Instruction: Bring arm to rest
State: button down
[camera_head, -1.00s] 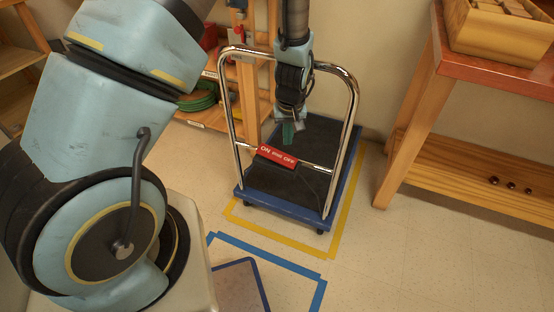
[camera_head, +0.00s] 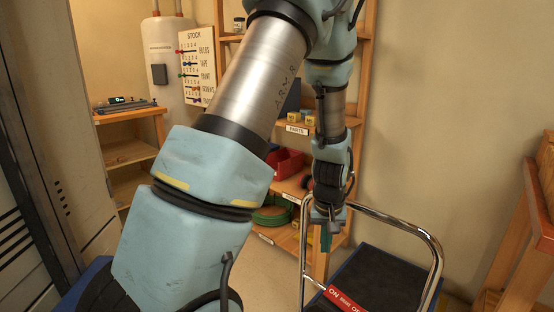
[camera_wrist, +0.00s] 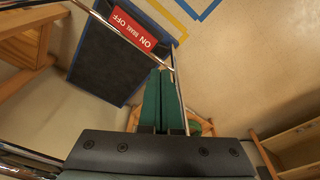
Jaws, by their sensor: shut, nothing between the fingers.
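My gripper (camera_head: 326,238) hangs pointing down at the end of my arm, near the left side of the trolley's chrome handle in the head view. In the wrist view its green fingers (camera_wrist: 161,100) lie side by side, shut with nothing between them. The wrist view looks down past the fingers toward the trolley and floor. I cannot tell whether the fingers touch the handle rail.
The trolley deck (camera_head: 385,285) is dark and empty, with a red brake label (camera_head: 345,300) on it. Wooden shelves (camera_head: 285,185) stand behind my gripper, holding a red bin (camera_head: 287,162) and a green hose (camera_head: 272,214). A wooden bench (camera_head: 535,215) stands at right.

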jog(key=s+a+r+p, duration=0.3)
jog(key=a+r, duration=0.6)
jog(key=a, duration=0.1)
jog(key=s+a+r+p, duration=0.3)
jog(key=a+r, duration=0.7)
jog(key=shift+s+r+n, duration=0.2)
jog(key=shift+s+n, duration=0.15)
jog(key=shift+n, duration=0.05)
